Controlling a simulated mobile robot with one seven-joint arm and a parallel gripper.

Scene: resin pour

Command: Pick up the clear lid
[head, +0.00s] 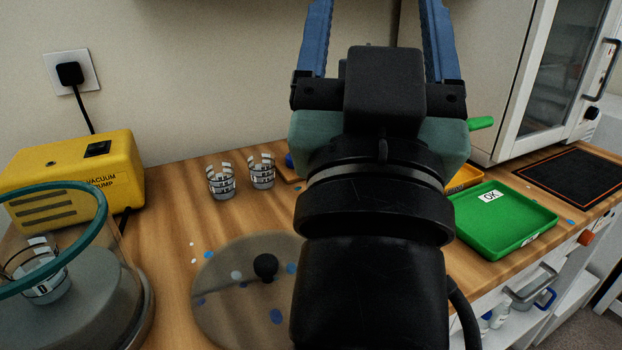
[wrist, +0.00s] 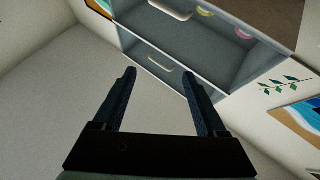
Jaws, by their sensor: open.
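The clear lid (head: 232,285) is a round see-through disc with a black knob (head: 265,266) at its middle. It lies flat on the wooden bench in the head view, and my arm hides its right edge. Wood and blue spots show through it. My gripper (head: 375,15) is raised high in front of the wall, well above the lid, with its two blue fingers apart and nothing between them. In the wrist view the open gripper (wrist: 160,85) faces the wall and a cabinet, and the lid is not in that view.
A glass chamber with a teal rim (head: 100,205) holds a marked cup (head: 45,275) at the left, beside a yellow vacuum pump (head: 75,175). Two marked cups (head: 221,181) (head: 262,171) stand behind the lid. A green tray (head: 510,225) and a black mat (head: 575,180) are right.

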